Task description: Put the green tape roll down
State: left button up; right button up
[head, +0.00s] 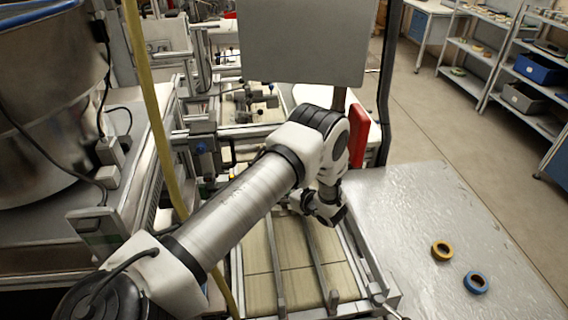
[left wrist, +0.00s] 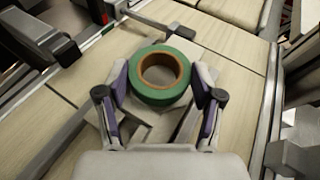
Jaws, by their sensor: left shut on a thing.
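The green tape roll (left wrist: 160,76) with a brown core shows in the left wrist view, between the two fingers of my left gripper (left wrist: 163,90). The fingers are shut on its sides. Below it are light wooden boards (left wrist: 215,38) with metal rails. I cannot tell whether the roll touches the surface under it. In the head view my left gripper (head: 322,208) is over the far part of the railed boards (head: 262,285), and the roll is hidden there by the arm. My right gripper is in neither view.
A yellow tape roll (head: 441,249) and a blue tape roll (head: 476,282) lie on the grey table (head: 425,205) at the right. A red post (head: 359,137) and a grey panel (head: 302,45) stand behind my arm. A large metal drum (head: 48,110) is at the left. Much of the grey table is clear.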

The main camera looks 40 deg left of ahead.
pick_arm(q)
jog(key=shift+f, duration=0.25)
jog(key=o, duration=1)
jog(key=shift+r, duration=0.1)
jog(key=shift+o, duration=0.5)
